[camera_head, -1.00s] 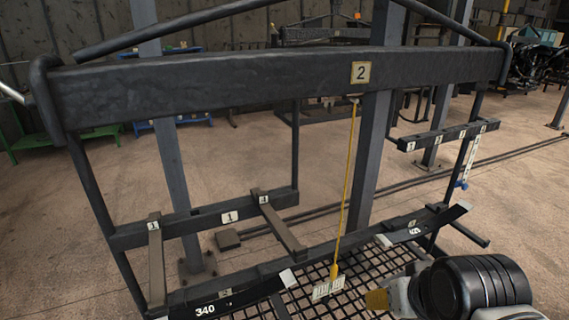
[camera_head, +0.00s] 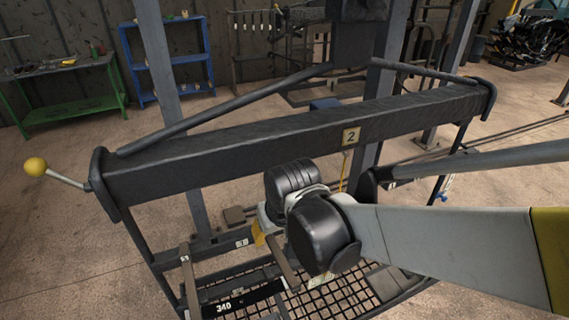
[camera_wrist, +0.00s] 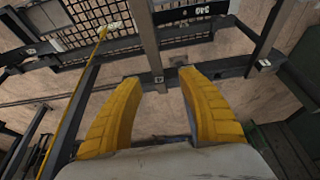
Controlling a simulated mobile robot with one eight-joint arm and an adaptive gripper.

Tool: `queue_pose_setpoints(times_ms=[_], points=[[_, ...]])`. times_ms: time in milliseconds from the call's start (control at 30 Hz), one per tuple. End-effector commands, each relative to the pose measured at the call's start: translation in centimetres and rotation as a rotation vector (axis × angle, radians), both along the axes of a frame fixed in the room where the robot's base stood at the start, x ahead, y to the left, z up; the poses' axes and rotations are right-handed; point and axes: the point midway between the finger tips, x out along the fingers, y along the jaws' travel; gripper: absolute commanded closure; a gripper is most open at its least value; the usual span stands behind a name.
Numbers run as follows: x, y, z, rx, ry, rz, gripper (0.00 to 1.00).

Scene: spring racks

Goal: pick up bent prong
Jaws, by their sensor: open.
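Two dark flat prongs reach out from the rack's low rear bar: a left prong (camera_head: 190,284) and a middle prong (camera_head: 285,268). I cannot tell for sure which prong is bent. My gripper (camera_wrist: 158,76) has yellow fingers, spread open and empty. In the wrist view the middle prong (camera_wrist: 148,35) lines up with the gap between the fingertips; contact is not visible. The other prong (camera_wrist: 269,33) is to the right there. In the head view my gripper (camera_head: 258,233) is beside the middle prong's rear end, and my arm hides part of the rack.
The rack's thick top beam (camera_head: 230,145), marked 2, crosses above the prongs. A wire mesh (camera_head: 335,298) lies in the lower rack. A yellow cord (camera_wrist: 85,80) hangs left of the fingers in the wrist view. A green table (camera_head: 70,95) and blue shelf (camera_head: 170,60) stand behind, with open floor between.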

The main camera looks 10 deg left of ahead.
Motion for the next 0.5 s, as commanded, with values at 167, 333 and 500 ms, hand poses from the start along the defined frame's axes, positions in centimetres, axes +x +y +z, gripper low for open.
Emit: queue_pose_setpoints(times_ms=[167,333,500], points=[[1.1,0.6,-3.1,0.000,0.000,0.000,0.53],[1.7,0.9,-4.7,0.000,0.000,-0.001,0.53],[2.7,1.1,-6.1,0.001,0.000,-0.002,0.53]])
